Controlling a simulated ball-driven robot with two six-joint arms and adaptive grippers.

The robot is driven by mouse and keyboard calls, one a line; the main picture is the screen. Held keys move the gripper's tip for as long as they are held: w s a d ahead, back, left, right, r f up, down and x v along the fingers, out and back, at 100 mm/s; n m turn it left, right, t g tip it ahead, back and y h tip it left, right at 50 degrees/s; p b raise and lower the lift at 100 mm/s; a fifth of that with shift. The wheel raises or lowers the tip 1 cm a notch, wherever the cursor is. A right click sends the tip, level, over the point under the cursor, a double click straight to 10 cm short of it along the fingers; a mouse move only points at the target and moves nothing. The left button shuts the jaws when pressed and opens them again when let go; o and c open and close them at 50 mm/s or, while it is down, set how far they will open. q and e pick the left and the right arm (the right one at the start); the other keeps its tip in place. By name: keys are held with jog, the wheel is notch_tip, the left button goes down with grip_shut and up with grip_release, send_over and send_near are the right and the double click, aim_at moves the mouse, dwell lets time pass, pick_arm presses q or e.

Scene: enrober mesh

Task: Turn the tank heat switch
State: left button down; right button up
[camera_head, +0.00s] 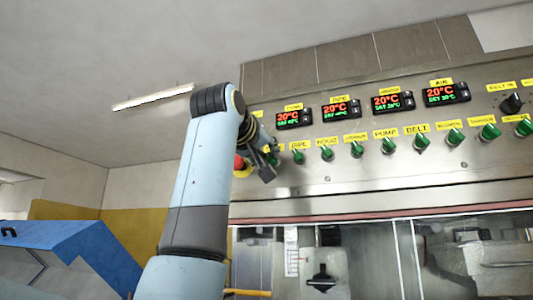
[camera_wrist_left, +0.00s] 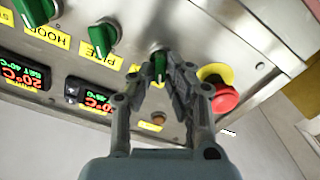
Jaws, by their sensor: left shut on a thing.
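The tank heat switch is taken to be the leftmost green knob (camera_wrist_left: 160,64) in its row on the steel panel; its label is mostly hidden. In the left wrist view the fingertips of my left gripper (camera_wrist_left: 172,77) are closed on this knob, one on each side. In the head view my left gripper (camera_head: 268,166) is at the left end of the panel and partly covers the knob. The handle's angle is hard to read between the fingers. My right gripper is not in view.
A red emergency button (camera_wrist_left: 224,98) on a yellow base sits close beside my left gripper. The green PIPE knob (camera_head: 298,157) is the neighbour on the other side, with several more knobs in line. Temperature displays (camera_head: 293,118) reading 20°C are above. A blue cabinet (camera_head: 95,250) stands at left.

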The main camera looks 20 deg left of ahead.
pick_arm(q)
jog(key=m+p, duration=0.1)
jog(key=m, duration=0.1)
jog(key=m+p, duration=0.1)
jog(key=m, duration=0.2)
jog(key=shift+d+r+m+p, duration=0.15)
jog(key=shift+m+p, duration=0.15)
jog(key=shift+p, duration=0.1)
jog(key=m+p, duration=0.1)
jog(key=m, duration=0.4)
jog(key=shift+d+p, duration=0.1)
jog(key=shift+p, duration=0.3)
jog(key=shift+m, duration=0.4)
jog(key=c, duration=1.4)
grip_release()
jog(key=shift+o, duration=0.2)
jog(key=s, duration=1.2)
jog(key=shift+a, duration=0.2)
jog(key=shift+f, duration=0.2)
